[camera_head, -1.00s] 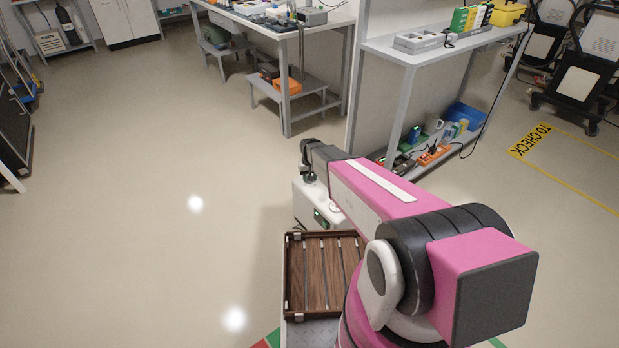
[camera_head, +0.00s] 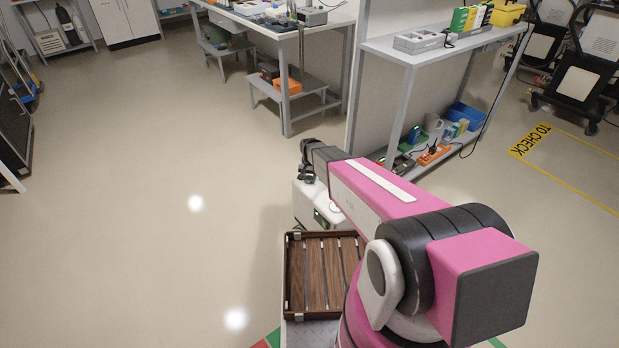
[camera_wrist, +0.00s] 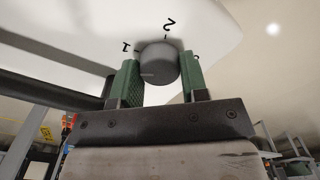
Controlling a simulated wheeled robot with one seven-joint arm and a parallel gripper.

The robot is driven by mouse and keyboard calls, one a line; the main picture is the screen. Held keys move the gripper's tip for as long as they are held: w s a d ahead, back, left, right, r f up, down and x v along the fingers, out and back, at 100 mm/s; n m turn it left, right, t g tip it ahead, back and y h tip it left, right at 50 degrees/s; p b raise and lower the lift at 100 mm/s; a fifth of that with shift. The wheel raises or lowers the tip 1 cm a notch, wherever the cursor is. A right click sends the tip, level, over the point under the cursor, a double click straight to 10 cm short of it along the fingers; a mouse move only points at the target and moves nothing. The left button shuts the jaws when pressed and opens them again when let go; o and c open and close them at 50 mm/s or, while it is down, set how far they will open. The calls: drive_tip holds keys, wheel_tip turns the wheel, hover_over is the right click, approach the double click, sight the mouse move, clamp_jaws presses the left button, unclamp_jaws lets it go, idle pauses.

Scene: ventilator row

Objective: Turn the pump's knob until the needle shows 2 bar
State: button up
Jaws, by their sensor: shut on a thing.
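The pump (camera_head: 306,204) is a white box with a small dark and green panel, partly hidden under my arm in the head view. In the wrist view its white face (camera_wrist: 205,30) carries a round grey knob (camera_wrist: 159,62). A printed 1 is left of the knob, a 2 above it, and a partly hidden mark to the right. A short pale line shows on the knob's left side. My gripper (camera_wrist: 160,80) is shut on the knob, with a green-padded finger on each side. I cannot make out the needle in either view.
A dark wooden slatted tray (camera_head: 325,275) is close by, below the pump in the head view. A grey shelf unit (camera_head: 400,60) with boxes stands to the right, and a workbench (camera_head: 290,30) behind. The floor on the left is clear.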

sight(310, 178)
drive_tip(key=o, duration=0.9)
wheel_tip(310, 178, up, 11)
drive_tip(key=shift+f, duration=0.1)
idle(0.4)
drive_tip(key=s+d+r+n, duration=0.1)
drive_tip(key=s+d+r, duration=0.3)
drive_tip(key=s, duration=0.3)
drive_tip(key=s+d+r+n, duration=0.1)
drive_tip(key=s+d+r, duration=0.3)
drive_tip(key=s, duration=0.4)
drive_tip(key=s+d+r, duration=0.4)
drive_tip(key=s+d, duration=0.2)
drive_tip(key=s, duration=0.2)
drive_tip(key=shift+d+n, duration=0.15)
drive_tip(key=shift+n, duration=0.25)
